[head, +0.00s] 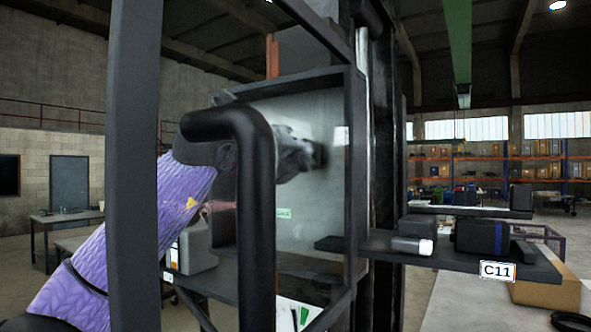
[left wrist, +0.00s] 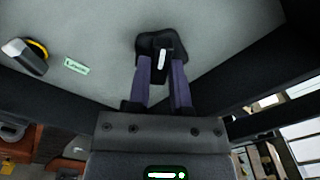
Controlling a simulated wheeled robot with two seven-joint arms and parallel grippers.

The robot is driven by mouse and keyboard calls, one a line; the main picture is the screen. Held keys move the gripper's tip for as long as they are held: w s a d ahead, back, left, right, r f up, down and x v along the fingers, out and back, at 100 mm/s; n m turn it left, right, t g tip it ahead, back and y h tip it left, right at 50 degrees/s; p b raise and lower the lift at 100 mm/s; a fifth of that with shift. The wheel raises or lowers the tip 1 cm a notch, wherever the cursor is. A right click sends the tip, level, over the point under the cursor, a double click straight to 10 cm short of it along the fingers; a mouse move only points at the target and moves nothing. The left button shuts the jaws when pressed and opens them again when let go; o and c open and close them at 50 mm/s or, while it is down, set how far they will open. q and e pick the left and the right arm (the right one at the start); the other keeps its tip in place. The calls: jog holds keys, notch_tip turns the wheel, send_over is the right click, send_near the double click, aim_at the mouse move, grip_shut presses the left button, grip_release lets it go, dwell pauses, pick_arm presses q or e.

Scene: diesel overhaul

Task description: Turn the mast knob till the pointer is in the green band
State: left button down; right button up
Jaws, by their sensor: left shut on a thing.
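The mast knob (left wrist: 160,45) is black with a white mark and sits on a grey panel (left wrist: 100,30). In the left wrist view my left gripper (left wrist: 162,75) has its two fingers closed on the knob's sides. In the head view my left arm, in a purple sleeve, reaches behind a black bent bar, and the gripper (head: 300,157) is at the panel (head: 310,220). The knob (head: 319,154) shows there only as a dark shape. I cannot make out a pointer or a dial with a green band. My right gripper is not in view.
A grey lever with a yellow ring (left wrist: 27,56) and a green label (left wrist: 76,66) are on the panel. Dark mast posts (head: 134,160) and the bent black bar (head: 255,200) stand close around my arm. A shelf marked C11 (head: 450,255) holds dark boxes at right.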

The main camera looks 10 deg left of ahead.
pick_arm(q)
jog(key=n+b, duration=0.1)
jog(key=n, duration=0.4)
jog(key=shift+b, duration=0.4)
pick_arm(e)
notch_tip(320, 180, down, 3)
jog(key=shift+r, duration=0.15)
pick_arm(q)
jog(key=n+b, duration=0.1)
jog(key=n, duration=0.3)
jog(key=shift+r+n+b, duration=0.1)
jog(key=shift+n+b, duration=0.2)
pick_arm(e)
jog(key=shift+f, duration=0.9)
